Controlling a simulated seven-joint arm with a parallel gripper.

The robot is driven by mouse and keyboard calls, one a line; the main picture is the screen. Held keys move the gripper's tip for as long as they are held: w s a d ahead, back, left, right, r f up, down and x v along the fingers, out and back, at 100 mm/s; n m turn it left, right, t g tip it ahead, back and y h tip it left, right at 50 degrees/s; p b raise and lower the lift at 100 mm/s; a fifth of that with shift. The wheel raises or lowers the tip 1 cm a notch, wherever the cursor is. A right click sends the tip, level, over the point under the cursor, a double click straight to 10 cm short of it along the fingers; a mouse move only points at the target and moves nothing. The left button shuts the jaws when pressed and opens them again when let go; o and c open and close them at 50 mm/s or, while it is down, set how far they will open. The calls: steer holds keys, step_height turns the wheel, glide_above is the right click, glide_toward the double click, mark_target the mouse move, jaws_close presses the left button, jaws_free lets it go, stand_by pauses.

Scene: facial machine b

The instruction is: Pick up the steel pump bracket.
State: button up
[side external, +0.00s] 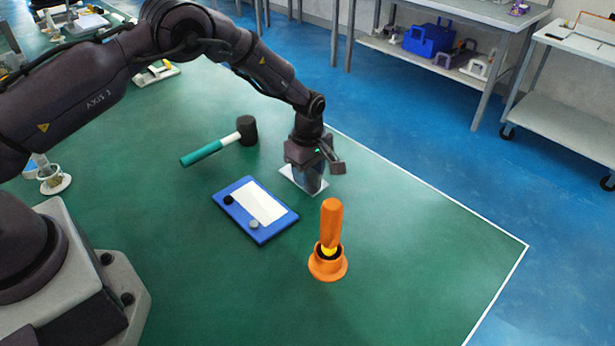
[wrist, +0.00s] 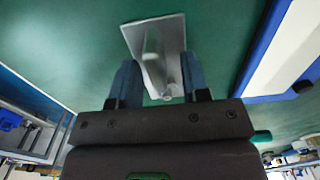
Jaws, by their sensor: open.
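The steel pump bracket (wrist: 172,33) is a grey metal plate with a raised part, lying on the green table. In the side external view its pale plate (side external: 287,172) shows partly from under my gripper (side external: 308,182), which hides the rest. In the wrist view my gripper (wrist: 158,80) is open, with one blue-grey finger on each side of the bracket's near part. I cannot tell whether either finger touches it.
A blue tray (side external: 233,206) with a white panel and knobs lies left of the bracket. A green-handled mallet (side external: 207,151) lies behind it. An orange tool (side external: 331,225) stands upright in an orange holder (side external: 328,268) in front. The table's right side is clear.

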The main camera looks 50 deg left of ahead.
steer(key=shift+c, duration=0.2)
jaws_close()
steer(key=shift+r, duration=0.45)
step_height(320, 180, up, 3)
steer(key=shift+f, duration=0.15)
steer(key=s+r, duration=0.9)
steer(key=s, duration=0.5)
steer(key=shift+a+r, duration=0.2)
